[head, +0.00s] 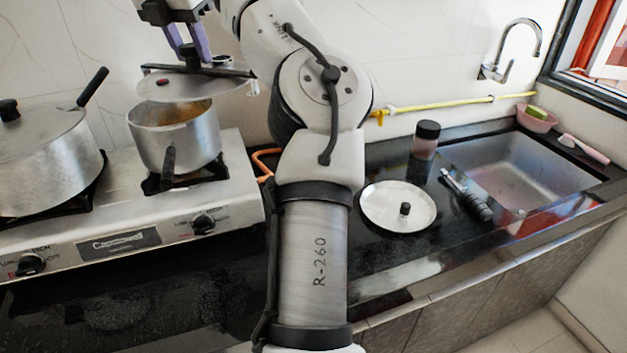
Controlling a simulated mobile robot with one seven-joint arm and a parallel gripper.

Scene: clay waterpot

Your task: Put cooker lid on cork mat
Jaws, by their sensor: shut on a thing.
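My gripper (190,54) is at the upper left, its two bluish fingers shut on the cooker lid. The cooker lid (185,90) is a grey metal disc with dark fittings on top and a small red spot. It is held roughly level above the open cooker (160,147), a silver pot with a dark handle on the right burner. A gap shows between lid and pot rim at the front; the far side is hard to judge. I cannot make out a cork mat in this view. My arm hides part of the counter.
A large lidded pot (45,150) stands on the left burner of the stove (120,235). On the black counter are a round silver lid (380,207), a dark-capped jar (425,142) and a black-handled utensil (466,195). A sink (520,165) is at the right.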

